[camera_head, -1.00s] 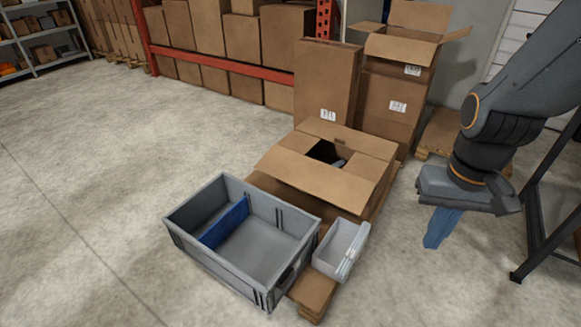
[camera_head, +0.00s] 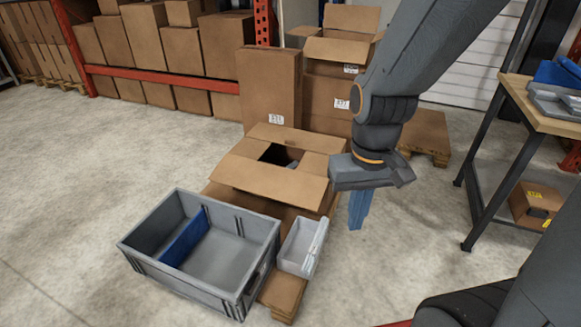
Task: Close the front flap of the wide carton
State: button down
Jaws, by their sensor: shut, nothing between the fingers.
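The wide carton (camera_head: 318,207) is a low brown box on a pallet near the middle of the head view. The far flap (camera_head: 296,138) and side flaps lie roughly flat around a dark gap (camera_head: 284,155), where something grey shows inside. My gripper (camera_head: 358,212) has blue fingers pointing down and is shut and empty. In the picture it is just right of the carton, apart from the front flap. Most of the carton's near wall is hidden by the flap.
A grey crate (camera_head: 262,279) with a blue divider and a small grey bin (camera_head: 297,262) stand in front of the carton. A tall carton (camera_head: 268,85) and an open-topped carton (camera_head: 325,98) stand behind. A workbench (camera_head: 520,95) is at right; floor between is clear.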

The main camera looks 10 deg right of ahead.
aim_at(303, 190)
jog(key=k, duration=0.5)
jog(key=u, duration=0.95)
jog(key=i, duration=0.75)
jog(key=z, duration=1.8)
